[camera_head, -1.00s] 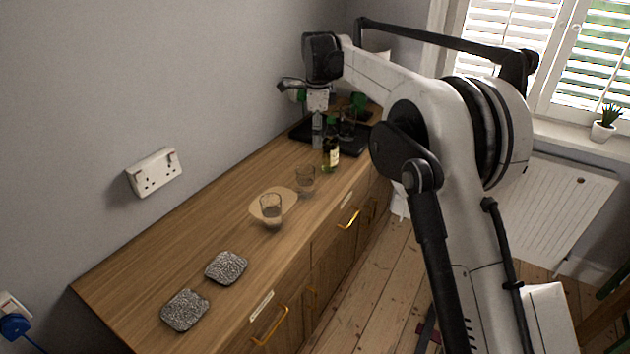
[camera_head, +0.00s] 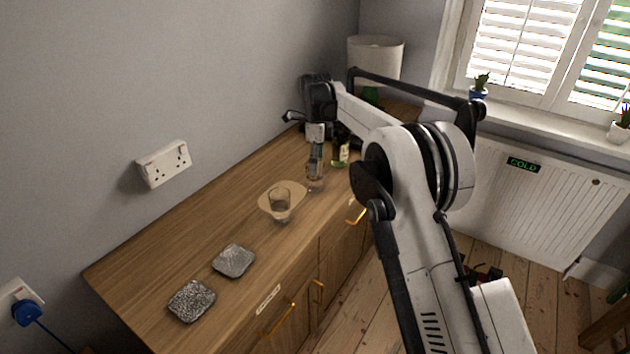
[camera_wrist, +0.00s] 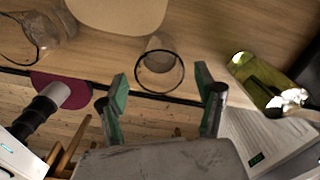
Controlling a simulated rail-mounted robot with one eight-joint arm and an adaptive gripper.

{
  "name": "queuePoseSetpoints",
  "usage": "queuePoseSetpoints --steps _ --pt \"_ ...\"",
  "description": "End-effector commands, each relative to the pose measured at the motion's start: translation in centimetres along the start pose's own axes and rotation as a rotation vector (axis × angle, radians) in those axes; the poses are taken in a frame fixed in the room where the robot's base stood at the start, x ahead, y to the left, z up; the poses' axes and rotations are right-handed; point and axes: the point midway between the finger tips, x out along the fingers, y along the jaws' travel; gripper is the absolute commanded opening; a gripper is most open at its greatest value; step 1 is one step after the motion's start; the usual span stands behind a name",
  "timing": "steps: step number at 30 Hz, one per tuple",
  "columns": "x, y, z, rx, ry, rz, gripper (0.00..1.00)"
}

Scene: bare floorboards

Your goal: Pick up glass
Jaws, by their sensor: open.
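Two clear glasses stand on the wooden cabinet top. The farther glass (camera_head: 315,181) stands on bare wood just beyond the board. My gripper (camera_head: 316,158) points down directly above this farther glass. In the wrist view, its open, green-padded fingers (camera_wrist: 162,86) lie left and right of the farther glass's dark rim (camera_wrist: 160,71). The fingers are empty; whether they reach below the rim cannot be told.
A green bottle (camera_head: 340,152) stands close beyond the farther glass, right of my fingers in the wrist view (camera_wrist: 268,84). Two grey patterned coasters (camera_head: 234,260) (camera_head: 191,300) lie nearer. The cabinet's front edge is close to the glass. A wall with a socket (camera_head: 164,162) borders the left.

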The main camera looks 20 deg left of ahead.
Motion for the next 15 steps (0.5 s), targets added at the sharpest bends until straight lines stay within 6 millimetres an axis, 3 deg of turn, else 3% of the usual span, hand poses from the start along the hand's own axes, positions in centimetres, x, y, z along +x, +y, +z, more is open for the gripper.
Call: queuePoseSetpoints --steps 7,15 --pt "1.3 0.0 0.2 -0.001 0.000 0.000 0.66" --pt "4.9 -0.1 0.5 0.000 0.000 0.000 0.66"
